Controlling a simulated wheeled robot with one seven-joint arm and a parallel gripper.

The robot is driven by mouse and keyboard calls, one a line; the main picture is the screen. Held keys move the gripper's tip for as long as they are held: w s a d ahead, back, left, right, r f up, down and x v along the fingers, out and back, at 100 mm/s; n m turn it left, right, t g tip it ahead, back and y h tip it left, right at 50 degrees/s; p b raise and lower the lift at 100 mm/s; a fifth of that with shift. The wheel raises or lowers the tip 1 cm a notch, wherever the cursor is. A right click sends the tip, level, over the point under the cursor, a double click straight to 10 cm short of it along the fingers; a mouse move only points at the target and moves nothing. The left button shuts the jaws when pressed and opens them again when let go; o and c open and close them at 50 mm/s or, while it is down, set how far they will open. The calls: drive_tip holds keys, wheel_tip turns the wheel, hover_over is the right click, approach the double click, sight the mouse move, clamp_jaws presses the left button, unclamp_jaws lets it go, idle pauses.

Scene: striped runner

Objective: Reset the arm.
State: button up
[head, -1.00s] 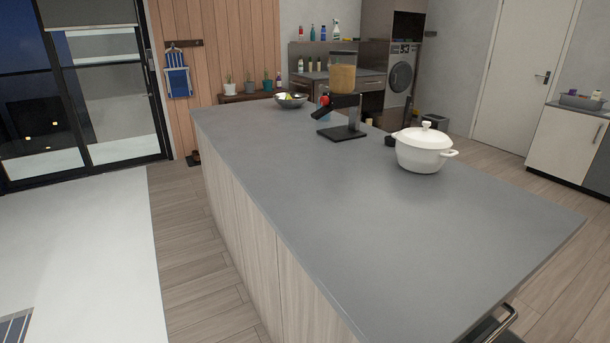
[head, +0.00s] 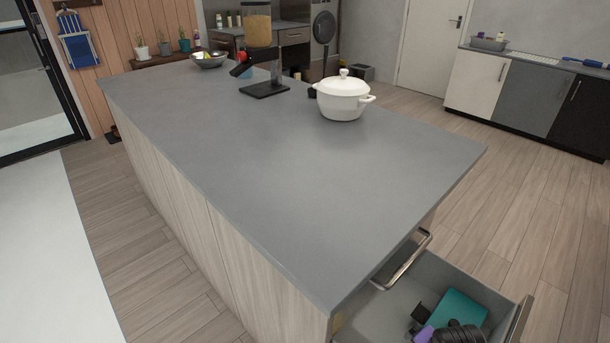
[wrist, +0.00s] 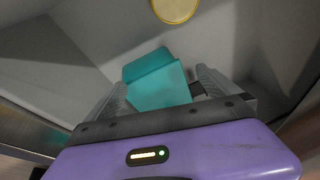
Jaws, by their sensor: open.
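My gripper (wrist: 162,82) is open in the wrist view, with its purple body and two dark grey fingers pointing into a grey drawer. A teal block-like thing (wrist: 155,80) lies beyond and between the fingers; nothing is visibly clamped. In the head view, the purple and black end of my arm (head: 424,335) is at the bottom edge, at the open drawer (head: 390,304). The teal thing also shows there (head: 460,308). The fingertips are hard to make out in the head view.
A grey-topped island (head: 290,160) stands left of the drawer. A yellow round thing (wrist: 175,9) is in the drawer. Open floor (head: 450,190) lies to the right.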

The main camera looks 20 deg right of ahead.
drive_tip(key=s+a+r+n+t+y, duration=0.1)
drive_tip(key=s+a+r+n+t, duration=0.5)
drive_tip(key=r, duration=0.7)
drive_tip(key=s+a+r+n+t+y+p, duration=0.1)
drive_tip(key=s+a+r+n+t, duration=0.5)
drive_tip(key=a+r, duration=0.8)
drive_tip(key=s+a+n, duration=0.1)
drive_tip(key=s+n, duration=0.2)
drive_tip(key=n, duration=0.1)
drive_tip(key=shift+s+a+r+y+p, duration=0.2)
drive_tip(key=shift+s+y+p, duration=0.1)
drive_tip(key=shift+s+y, duration=0.1)
